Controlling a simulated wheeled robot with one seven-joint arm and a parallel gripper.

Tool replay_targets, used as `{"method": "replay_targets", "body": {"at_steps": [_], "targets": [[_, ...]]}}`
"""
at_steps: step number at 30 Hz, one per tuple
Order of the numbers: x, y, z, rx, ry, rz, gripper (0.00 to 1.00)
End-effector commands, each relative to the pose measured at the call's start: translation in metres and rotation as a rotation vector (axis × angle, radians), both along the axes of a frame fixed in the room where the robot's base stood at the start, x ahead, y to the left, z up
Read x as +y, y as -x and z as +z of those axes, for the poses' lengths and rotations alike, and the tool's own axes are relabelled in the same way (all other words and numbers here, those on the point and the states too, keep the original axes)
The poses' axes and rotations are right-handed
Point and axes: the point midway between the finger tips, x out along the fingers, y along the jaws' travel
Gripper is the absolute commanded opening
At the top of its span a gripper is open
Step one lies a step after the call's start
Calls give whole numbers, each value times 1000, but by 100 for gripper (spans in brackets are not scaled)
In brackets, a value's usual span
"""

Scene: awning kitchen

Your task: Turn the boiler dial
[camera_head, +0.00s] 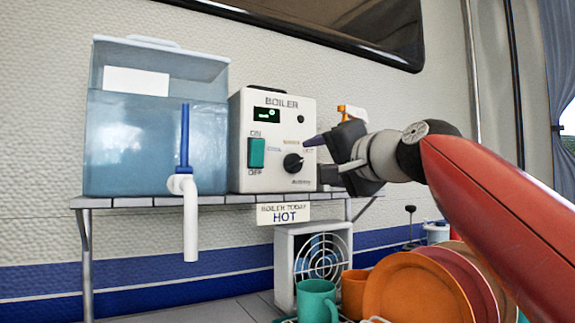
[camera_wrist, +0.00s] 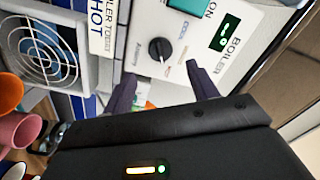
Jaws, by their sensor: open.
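The boiler (camera_head: 306,119) is a white box on a slatted shelf, with a small display, a green ON/OFF switch (camera_head: 257,153) and a black dial (camera_head: 293,163) on its front. Labels around the dial include COOL, WARM and HOT. The dial also shows in the wrist view (camera_wrist: 159,49), beyond my fingers and roughly between their lines. My gripper (camera_head: 315,158) is just to the right of the dial in the head view, fingers pointing at the panel. In the wrist view my gripper (camera_wrist: 158,85) is open, with two dark fingers spread and nothing between them. It appears apart from the dial.
A water tank (camera_head: 130,140) with a white spout stands left of the boiler. A sign (camera_head: 284,213) reading "BOILER TODAY HOT" hangs from the shelf edge (camera_head: 150,201). Below are a fan heater (camera_head: 290,260), a teal mug (camera_head: 317,300) and orange plates (camera_head: 415,290). A spray bottle stands behind my gripper.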

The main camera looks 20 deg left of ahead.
Motion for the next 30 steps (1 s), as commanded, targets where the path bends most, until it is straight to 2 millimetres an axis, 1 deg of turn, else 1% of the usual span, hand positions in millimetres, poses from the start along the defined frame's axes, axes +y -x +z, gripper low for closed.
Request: {"method": "replay_targets", "body": {"at_steps": [4, 9, 15, 19, 26, 29, 30], "targets": [[14, -10, 3, 3, -1, 5, 58], [36, -29, 4, 3, 0, 5, 58], [54, -45, 2, 2, 0, 3, 58], [58, -49, 1, 0, 0, 1, 58], [58, -49, 0, 0, 0, 0, 58], [58, -49, 0, 0, 0, 0, 47], [58, -49, 0, 0, 0, 0, 41]]}}
